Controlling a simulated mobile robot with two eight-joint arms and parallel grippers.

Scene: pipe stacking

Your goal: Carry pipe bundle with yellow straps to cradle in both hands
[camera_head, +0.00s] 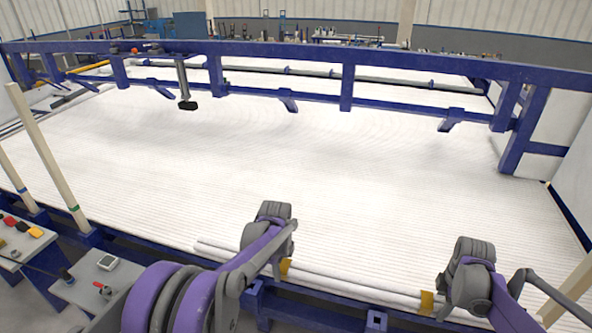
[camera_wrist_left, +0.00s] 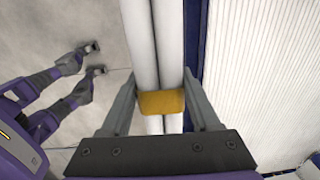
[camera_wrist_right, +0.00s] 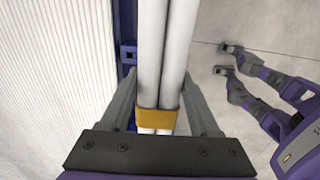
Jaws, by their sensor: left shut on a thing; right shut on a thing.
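The white pipe bundle (camera_head: 345,283) lies level along the near edge of the large white pipe bed in the head view. Its yellow straps show beside my left gripper (camera_head: 284,267) and my right gripper (camera_head: 427,302). In the left wrist view my left gripper (camera_wrist_left: 160,105) is shut around the bundle (camera_wrist_left: 152,45) at a yellow strap (camera_wrist_left: 161,102). In the right wrist view my right gripper (camera_wrist_right: 158,108) is shut around the bundle (camera_wrist_right: 165,50) at the other yellow strap (camera_wrist_right: 158,119). The head view does not clearly show the fingertips.
A large bed of white pipes (camera_head: 290,160) fills the middle. A blue frame (camera_head: 348,85) crosses above it at the back. Pale upright posts (camera_head: 45,155) stand at the left, near a bench (camera_head: 100,285) with small tools. A blue rail (camera_head: 375,320) runs along the near edge.

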